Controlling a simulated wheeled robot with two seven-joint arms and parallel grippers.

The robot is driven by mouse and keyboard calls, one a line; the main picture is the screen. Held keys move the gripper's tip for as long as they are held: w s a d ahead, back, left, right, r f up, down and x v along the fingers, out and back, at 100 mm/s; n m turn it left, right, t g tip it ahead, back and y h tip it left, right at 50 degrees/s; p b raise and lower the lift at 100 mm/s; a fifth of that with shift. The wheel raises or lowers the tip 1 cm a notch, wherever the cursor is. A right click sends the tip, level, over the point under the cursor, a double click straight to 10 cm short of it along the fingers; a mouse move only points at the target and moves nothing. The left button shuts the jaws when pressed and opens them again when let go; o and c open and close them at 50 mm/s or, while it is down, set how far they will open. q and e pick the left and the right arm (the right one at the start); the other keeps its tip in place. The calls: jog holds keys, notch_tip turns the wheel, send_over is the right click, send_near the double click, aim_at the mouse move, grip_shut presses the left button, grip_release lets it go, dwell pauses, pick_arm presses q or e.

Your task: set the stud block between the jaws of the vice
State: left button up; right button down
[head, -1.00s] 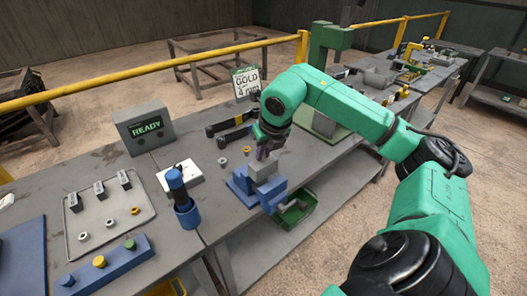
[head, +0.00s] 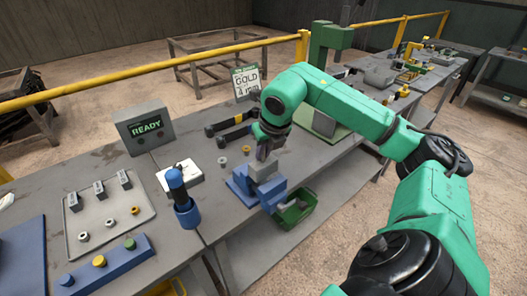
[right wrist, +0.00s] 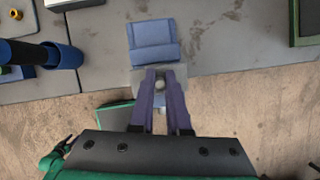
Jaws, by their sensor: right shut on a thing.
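The blue vice (head: 244,187) stands at the front edge of the grey bench in the head view, and its blue body (right wrist: 153,40) also shows in the right wrist view. My right gripper (head: 266,154) points down over it, shut on the grey stud block (head: 268,168). In the right wrist view, the block (right wrist: 141,77) is held between the fingertips (right wrist: 160,75), and a round stud shows between them. The block is at the vice's near side. I cannot tell whether it is between the jaws or just above them. My left gripper is out of view.
A green bin (head: 304,215) hangs below the vice at the bench edge. A blue holder (head: 188,215) with a blue-handled tool stands to the left. Black-handled tools (head: 230,122) and small rings lie behind. A READY box (head: 145,128) stands at the back left.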

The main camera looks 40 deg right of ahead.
aim_at(264, 161)
jog(key=shift+f+b, duration=1.75)
jog(key=shift+f, duration=0.1)
dwell(0.3)
jog(key=c, duration=0.8)
grip_release()
jog(key=shift+a, duration=0.1)
jog(key=o, duration=0.5)
jog(key=shift+c, duration=0.2)
notch_tip(264, 161, up, 7)
jog(key=p, duration=0.6)
jog(key=shift+s, duration=0.1)
